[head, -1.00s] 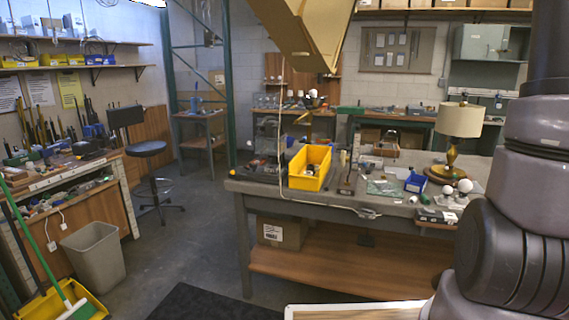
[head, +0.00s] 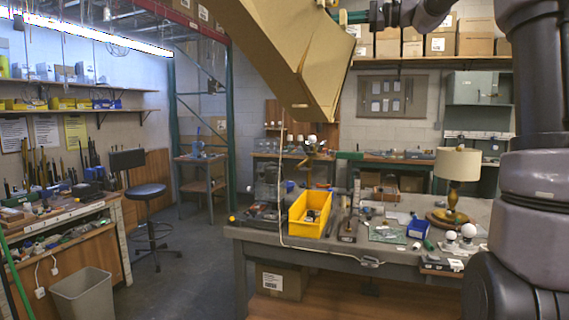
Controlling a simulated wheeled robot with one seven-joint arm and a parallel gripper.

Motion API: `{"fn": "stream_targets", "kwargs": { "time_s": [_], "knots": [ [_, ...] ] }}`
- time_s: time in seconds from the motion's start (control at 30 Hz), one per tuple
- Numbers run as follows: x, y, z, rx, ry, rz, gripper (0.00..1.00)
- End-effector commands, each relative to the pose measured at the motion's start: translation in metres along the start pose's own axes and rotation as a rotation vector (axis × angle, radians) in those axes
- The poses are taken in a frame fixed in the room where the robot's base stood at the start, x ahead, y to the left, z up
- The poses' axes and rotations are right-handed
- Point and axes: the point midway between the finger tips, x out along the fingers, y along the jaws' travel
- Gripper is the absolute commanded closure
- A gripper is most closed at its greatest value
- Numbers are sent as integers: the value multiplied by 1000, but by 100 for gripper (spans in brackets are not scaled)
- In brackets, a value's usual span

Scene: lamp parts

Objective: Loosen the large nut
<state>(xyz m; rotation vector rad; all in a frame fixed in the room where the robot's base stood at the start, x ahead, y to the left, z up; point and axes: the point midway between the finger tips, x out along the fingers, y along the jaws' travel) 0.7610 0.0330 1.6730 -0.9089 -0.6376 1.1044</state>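I cannot make out the large nut. A table lamp with a cream shade (head: 457,166) and a brass-coloured base (head: 448,216) stands upright at the right of the grey workbench (head: 262,233). Two white bulbs stand in front of it, one of them a round bulb (head: 468,231). Dark parts of my arm show at the top edge, and what seems to be my gripper (head: 380,14) is cut off there, high above the bench and apart from the lamp. Its fingers are not clear.
A yellow bin (head: 297,215) and a blue bin (head: 418,228) sit on the bench. A stool (head: 147,190) and a grey waste bin (head: 82,296) stand at the left. The floor between is clear.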

Motion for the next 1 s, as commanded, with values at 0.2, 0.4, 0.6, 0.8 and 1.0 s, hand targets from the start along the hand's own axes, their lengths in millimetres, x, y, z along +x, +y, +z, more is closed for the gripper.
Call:
{"fn": "stream_targets", "kwargs": {
  "time_s": [0.2, 0.4, 0.6, 0.8, 1.0],
  "knots": [
    [0, -6, -2, 0, 1, 0, 100],
    [0, -10, -4, 1, 2, 0, 100],
    [0, -12, -5, 1, 3, 0, 100],
    [0, -12, -5, 1, 3, 0, 100],
    [0, -12, -4, 1, 3, 0, 100]
  ]
}}
